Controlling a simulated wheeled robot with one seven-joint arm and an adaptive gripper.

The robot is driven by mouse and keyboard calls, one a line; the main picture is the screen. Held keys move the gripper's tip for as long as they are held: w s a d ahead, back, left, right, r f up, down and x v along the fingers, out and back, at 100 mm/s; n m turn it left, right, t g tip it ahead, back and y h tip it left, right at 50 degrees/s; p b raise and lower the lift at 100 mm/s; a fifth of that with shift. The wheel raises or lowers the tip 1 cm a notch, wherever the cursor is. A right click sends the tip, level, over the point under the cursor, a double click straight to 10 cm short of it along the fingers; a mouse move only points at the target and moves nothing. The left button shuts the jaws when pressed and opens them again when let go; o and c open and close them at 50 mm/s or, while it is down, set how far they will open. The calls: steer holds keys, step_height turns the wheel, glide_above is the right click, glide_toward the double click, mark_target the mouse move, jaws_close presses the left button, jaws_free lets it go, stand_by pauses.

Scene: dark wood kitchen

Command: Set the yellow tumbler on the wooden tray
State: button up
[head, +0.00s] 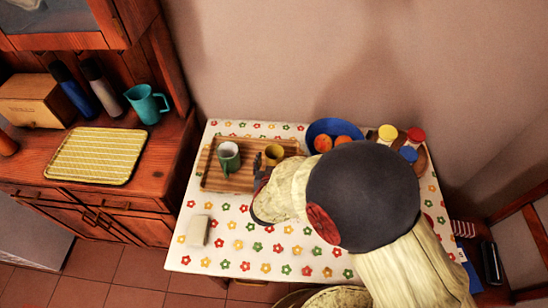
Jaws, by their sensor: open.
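The yellow tumbler (274,154) appears upright over the right part of the wooden tray (237,185) in the head view. My arm hides its lower part, so I cannot tell for certain that its base touches the tray. My gripper (261,164) is open, close beside the tumbler on its left and near side. Whether a finger still touches the tumbler is too small to tell. The tray lies on the flowered tablecloth, and my arm covers its near right corner.
A green mug (229,157) stands on the tray, left of the tumbler. A blue bowl (322,127) with orange fruit is behind right. Several colored-lid jars (387,134) stand farther right. A pale block (198,231) lies at the front left. The front cloth is mostly clear.

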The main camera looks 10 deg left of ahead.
steer(key=p+v, duration=0.3)
steer(key=v, duration=0.7)
steer(key=shift+d, duration=0.1)
steer(key=w+d+r+g+y, duration=0.1)
steer(key=d+r+g+y, duration=0.1)
steer(key=r, duration=0.6)
steer(key=w+d+r+g+y, duration=0.1)
steer(key=d+r+y, duration=0.1)
steer(key=r, duration=0.6)
steer(key=s+d+r+g+h, duration=0.1)
steer(key=s+d+r, duration=0.3)
steer(key=s+d, duration=0.4)
steer(key=s+d+r+g+h, duration=0.2)
steer(key=s+d+r, duration=0.3)
steer(key=s+d, duration=0.4)
steer(key=d+h, duration=0.1)
steer(key=d, duration=0.4)
steer(key=shift+s+d+r+m+g+h, duration=0.2)
steer(key=shift+s+d+m+g+h, duration=0.1)
steer(key=shift+s+m, duration=0.1)
steer(key=shift+a, duration=0.1)
steer(key=shift+c, duration=0.4)
